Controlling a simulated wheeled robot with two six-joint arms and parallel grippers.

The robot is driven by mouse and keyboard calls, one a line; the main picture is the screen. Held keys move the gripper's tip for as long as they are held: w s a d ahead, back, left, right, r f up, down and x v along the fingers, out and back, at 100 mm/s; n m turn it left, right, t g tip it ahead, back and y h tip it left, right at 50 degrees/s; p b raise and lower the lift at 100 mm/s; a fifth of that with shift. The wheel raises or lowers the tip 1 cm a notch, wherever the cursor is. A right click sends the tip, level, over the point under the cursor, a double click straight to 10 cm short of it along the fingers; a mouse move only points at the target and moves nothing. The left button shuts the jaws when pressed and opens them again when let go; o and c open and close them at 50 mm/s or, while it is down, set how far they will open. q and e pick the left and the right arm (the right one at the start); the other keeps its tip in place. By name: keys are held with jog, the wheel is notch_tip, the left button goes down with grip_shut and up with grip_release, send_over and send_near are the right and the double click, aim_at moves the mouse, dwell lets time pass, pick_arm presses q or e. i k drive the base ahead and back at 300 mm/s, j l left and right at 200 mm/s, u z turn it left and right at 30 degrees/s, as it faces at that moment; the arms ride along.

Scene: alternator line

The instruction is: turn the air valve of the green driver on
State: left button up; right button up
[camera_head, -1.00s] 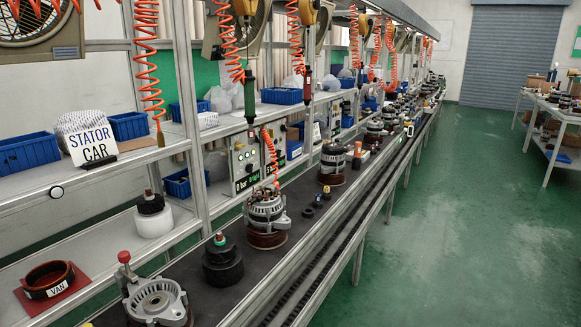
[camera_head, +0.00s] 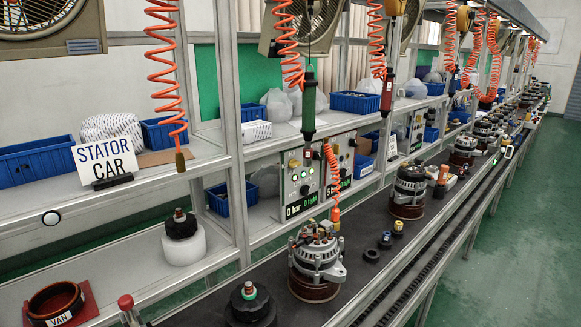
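The green driver (camera_head: 309,105) hangs upright on an orange coiled hose above the line. Behind and below it stands a grey control panel (camera_head: 297,178) with small round knobs or lamps and a black display that reads 0 bar. A valve handle is too small to make out for certain. An orange coiled hose (camera_head: 332,175) hangs in front of the panel's right side, above an alternator (camera_head: 318,252). Neither of my grippers is in view.
A red driver (camera_head: 387,92) hangs to the right, with a second panel (camera_head: 342,160) behind. A metal upright (camera_head: 232,130) stands left of the panel. Alternators line the dark conveyor (camera_head: 385,235). The green floor (camera_head: 495,240) at right is clear.

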aim_at(293, 163)
jog(key=i+l+u, duration=0.1)
jog(key=u, duration=0.25)
jog(key=i+l+u, duration=0.1)
jog(key=l+u, duration=0.45)
jog(key=u, duration=0.2)
jog(key=l+u, duration=0.3)
jog(key=l, duration=0.95)
jog(key=l+u, duration=0.3)
jog(key=l, duration=1)
